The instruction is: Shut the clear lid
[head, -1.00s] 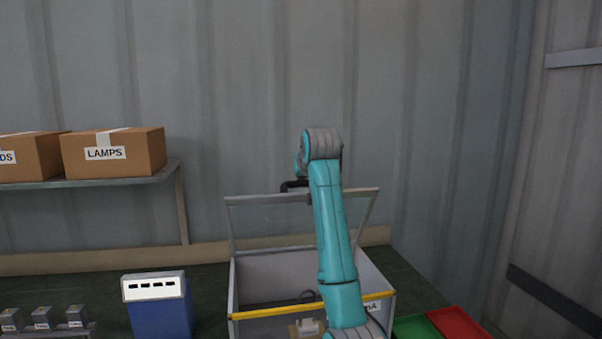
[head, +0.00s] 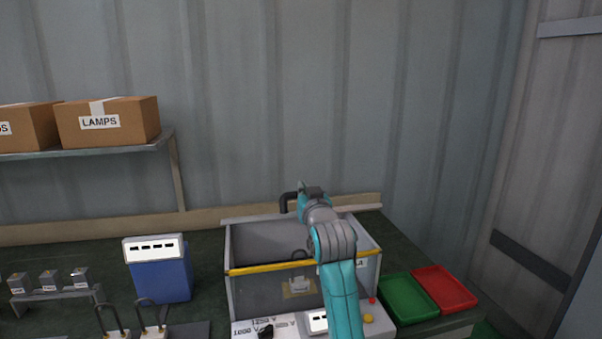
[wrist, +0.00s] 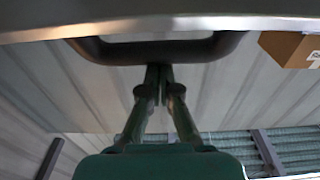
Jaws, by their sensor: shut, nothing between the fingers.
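The clear lid (head: 250,218) is over the back of the grey open-fronted box (head: 260,295). It shows nearly edge-on in the head view, so its exact tilt is hard to tell; the box interior is visible below it. The lid's dark handle (head: 287,201) sticks up from its edge. In the wrist view the lid's frame (wrist: 60,30) crosses the top, with the handle (wrist: 155,52) below it. My gripper (wrist: 160,70) is shut and empty, fingertips together at the handle bar, seemingly touching it. My arm hides the fingers in the head view.
A blue case (head: 160,275) stands left of the box. A white control panel (head: 285,328) is in front. A green tray (head: 408,298) and a red tray (head: 445,288) lie at right. A shelf with cartons (head: 108,122) is at upper left.

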